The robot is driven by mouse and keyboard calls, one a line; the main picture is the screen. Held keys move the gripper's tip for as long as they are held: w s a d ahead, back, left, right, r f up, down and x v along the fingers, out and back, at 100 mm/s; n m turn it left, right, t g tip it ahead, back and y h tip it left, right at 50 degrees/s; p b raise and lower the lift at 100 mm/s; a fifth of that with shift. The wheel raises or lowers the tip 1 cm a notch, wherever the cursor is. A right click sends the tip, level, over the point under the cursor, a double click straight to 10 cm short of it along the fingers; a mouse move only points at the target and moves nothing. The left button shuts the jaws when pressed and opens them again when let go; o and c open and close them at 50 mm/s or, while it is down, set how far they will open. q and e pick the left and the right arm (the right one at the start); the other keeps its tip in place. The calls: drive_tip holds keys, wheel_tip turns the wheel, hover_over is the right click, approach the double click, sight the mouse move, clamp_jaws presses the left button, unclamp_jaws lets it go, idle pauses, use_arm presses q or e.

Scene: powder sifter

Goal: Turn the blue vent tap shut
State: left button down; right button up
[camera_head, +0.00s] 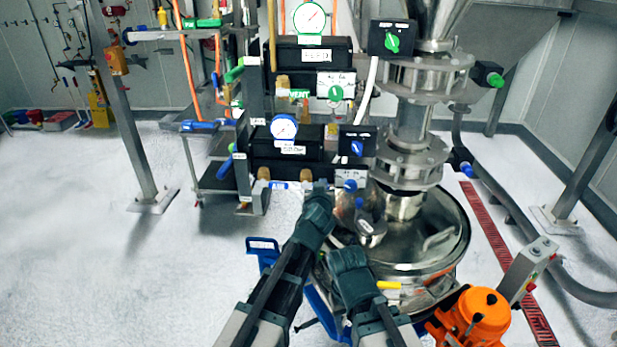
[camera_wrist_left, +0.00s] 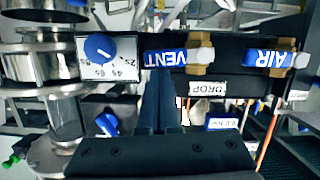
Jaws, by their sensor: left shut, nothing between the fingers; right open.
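The blue vent tap (camera_wrist_left: 168,58), marked VENT, shows upside down in the left wrist view. Its blue handle lies sideways across the picture beside a brass fitting (camera_wrist_left: 200,57). My left gripper (camera_wrist_left: 162,80) is shut and empty, with its fingertips at the edge of the blue handle. I cannot tell whether they touch it. In the head view my left gripper (camera_head: 320,198) is at the lower front of the blue-marked panel and hides the vent tap. My right gripper (camera_head: 348,257) is lower, open, in front of the steel vessel.
A blue AIR tap (camera_wrist_left: 270,60) sits beside the vent tap, and a blue dial (camera_wrist_left: 98,48) is on its other side. A black box with a blue gauge (camera_head: 284,127) is above. A green-marked panel (camera_head: 312,55) is higher. The steel vessel (camera_head: 440,215) stands right.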

use_arm(q)
drive_tip(key=shift+d+f, duration=0.1)
use_arm(e)
drive_tip(key=shift+d+f, duration=0.1)
idle(0.3)
drive_tip(key=shift+r, duration=0.2)
use_arm(q)
drive_tip(key=s+r+p, duration=0.6)
drive_tip(key=s, duration=0.3)
drive_tip(key=shift+s+a+r, duration=0.2)
drive_tip(key=shift+s, duration=0.2)
use_arm(e)
wheel_tip(320, 180, up, 6)
drive_tip(key=shift+s+d, duration=0.2)
drive_tip(key=shift+d, duration=0.25)
